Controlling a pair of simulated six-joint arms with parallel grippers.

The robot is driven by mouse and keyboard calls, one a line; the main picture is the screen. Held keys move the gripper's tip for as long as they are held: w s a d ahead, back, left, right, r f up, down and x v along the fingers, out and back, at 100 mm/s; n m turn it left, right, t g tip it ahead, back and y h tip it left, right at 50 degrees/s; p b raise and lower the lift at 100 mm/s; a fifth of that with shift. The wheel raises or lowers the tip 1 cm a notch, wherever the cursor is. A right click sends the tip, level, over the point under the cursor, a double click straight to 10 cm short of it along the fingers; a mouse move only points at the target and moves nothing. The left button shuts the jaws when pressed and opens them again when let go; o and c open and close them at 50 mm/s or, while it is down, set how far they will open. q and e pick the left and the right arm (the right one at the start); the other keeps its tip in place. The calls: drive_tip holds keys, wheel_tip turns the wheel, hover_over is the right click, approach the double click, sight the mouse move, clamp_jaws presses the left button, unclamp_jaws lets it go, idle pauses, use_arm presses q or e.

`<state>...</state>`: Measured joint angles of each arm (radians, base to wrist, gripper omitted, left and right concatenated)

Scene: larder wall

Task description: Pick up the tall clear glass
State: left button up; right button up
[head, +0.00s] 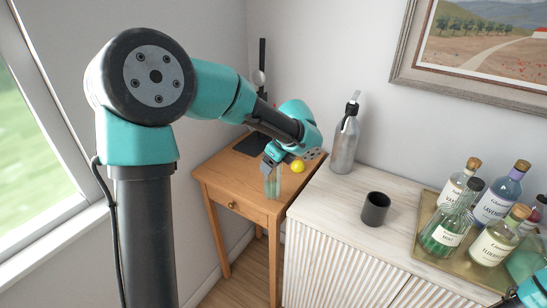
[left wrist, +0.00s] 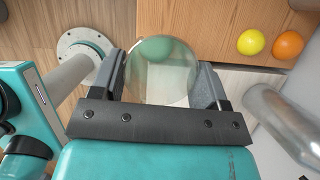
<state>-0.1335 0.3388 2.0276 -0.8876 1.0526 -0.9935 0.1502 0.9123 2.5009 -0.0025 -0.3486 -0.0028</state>
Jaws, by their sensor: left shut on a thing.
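The tall clear glass (head: 272,184) is upright at the small wooden table, near its front edge in the head view. My left gripper (head: 275,158) reaches down from above and is shut on it near the top. In the left wrist view the round glass (left wrist: 162,85) sits between the two fingers of my left gripper (left wrist: 165,88). A green round shape shows through it. I cannot tell whether its base touches the table. Part of my right arm shows at the bottom right corner of the head view; its jaws cannot be made out.
A yellow ball (head: 297,166) and an orange ball (left wrist: 288,43) lie on the wooden table (head: 232,175). On the pale cabinet stand a steel bottle (head: 344,145), a dark cup (head: 375,209) and a tray (head: 424,216) of several labelled bottles. The cabinet's front middle is clear.

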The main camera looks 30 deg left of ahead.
use_arm(q)
drive_tip(key=s+d, duration=0.4)
drive_tip(key=s, duration=0.3)
drive_tip(key=shift+s+d+r, duration=0.35)
drive_tip(key=shift+s+r, duration=0.05)
drive_tip(key=shift+r, duration=0.05)
idle(0.7)
